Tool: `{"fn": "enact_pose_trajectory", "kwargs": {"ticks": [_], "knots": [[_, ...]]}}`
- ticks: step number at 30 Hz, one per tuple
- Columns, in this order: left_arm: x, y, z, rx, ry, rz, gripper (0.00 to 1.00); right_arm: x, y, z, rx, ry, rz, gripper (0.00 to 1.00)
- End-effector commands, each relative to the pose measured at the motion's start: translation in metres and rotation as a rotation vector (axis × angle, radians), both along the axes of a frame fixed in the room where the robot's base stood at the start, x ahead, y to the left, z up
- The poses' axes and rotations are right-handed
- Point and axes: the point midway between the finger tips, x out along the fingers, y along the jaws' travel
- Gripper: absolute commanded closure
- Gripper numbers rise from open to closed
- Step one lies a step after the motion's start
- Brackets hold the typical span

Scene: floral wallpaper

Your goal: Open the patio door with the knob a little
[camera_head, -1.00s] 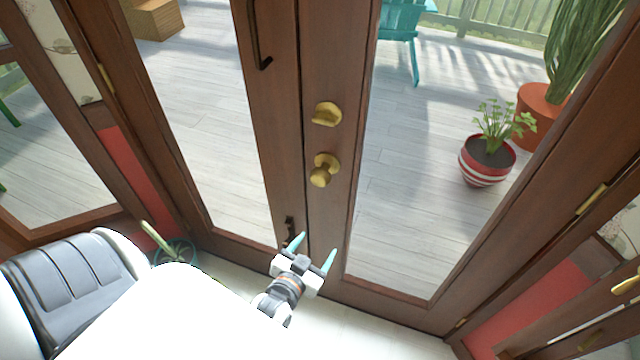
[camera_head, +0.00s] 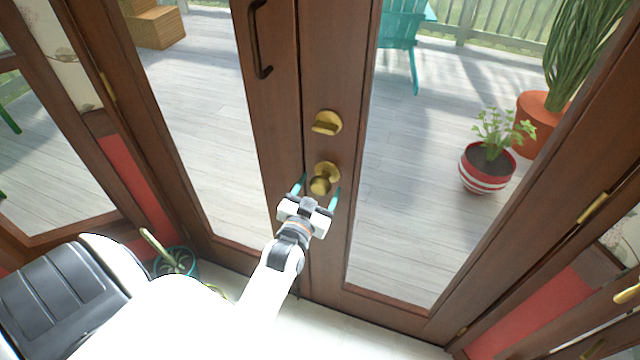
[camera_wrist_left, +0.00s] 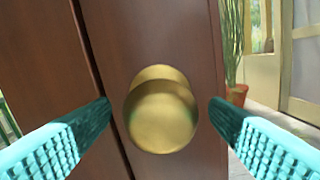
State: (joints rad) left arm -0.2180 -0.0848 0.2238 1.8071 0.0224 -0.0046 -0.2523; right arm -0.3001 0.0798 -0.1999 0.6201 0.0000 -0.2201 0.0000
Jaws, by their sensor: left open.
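The brown wooden patio door (camera_head: 336,240) has large glass panes and a round brass knob (camera_head: 321,183) on its middle stile. A brass deadbolt (camera_head: 326,122) sits above the knob. My left gripper (camera_head: 318,190) is open, with its teal fingertips on either side of the knob. In the left wrist view the knob (camera_wrist_left: 161,112) is centred between the two open fingers (camera_wrist_left: 162,112), with a visible gap on each side. The door looks closed against the neighbouring leaf. My right gripper is not in view.
The neighbouring door leaf has a dark pull handle (camera_head: 258,40). Beyond the glass are a deck, a striped flowerpot (camera_head: 486,182), an orange planter (camera_head: 540,118) and a teal chair (camera_head: 400,35). A teal pot (camera_head: 176,262) stands inside at lower left.

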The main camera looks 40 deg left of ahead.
Motion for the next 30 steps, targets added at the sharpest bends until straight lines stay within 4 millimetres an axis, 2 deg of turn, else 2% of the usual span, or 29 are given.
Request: {"fn": "enact_pose_trajectory", "kwargs": {"ticks": [4, 13, 25, 30], "knots": [[0.0109, 0.0026, 0.0005, 0.000, 0.000, 0.000, 0.30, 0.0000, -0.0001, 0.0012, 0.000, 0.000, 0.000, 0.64], [0.0128, 0.0031, -0.0002, 0.000, 0.001, 0.000, 0.30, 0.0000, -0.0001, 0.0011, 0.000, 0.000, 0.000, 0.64], [0.0125, 0.0032, 0.0000, 0.000, 0.000, 0.000, 0.93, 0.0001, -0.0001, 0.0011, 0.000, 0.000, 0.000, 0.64], [0.0125, 0.0032, 0.0002, -0.009, -0.002, 0.000, 0.93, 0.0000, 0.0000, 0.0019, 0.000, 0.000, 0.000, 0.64]]}}
